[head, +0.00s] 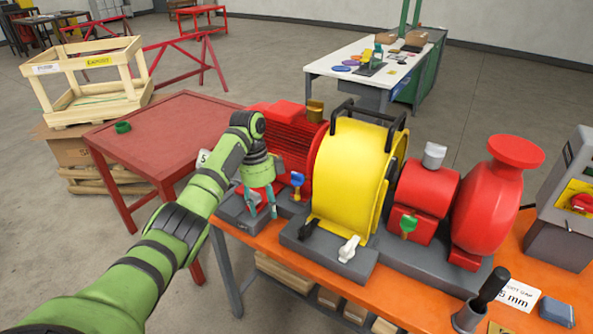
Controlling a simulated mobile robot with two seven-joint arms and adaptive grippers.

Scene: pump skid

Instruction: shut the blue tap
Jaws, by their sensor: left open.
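The blue tap (297,180) is a small blue handle on a brass body at the front of the red motor on the skid. My left gripper (262,212) points down just left of the blue tap, in front of the red motor's left end. Its fingers are apart and nothing shows between them. The gripper looks apart from the tap. My right gripper is out of view.
A yellow guard (345,170) stands right of the tap, with a black handle and a white handle (348,249) at its foot. A green tap (408,224) is on the red pump. A red table (165,130) stands left, with a green ring on it.

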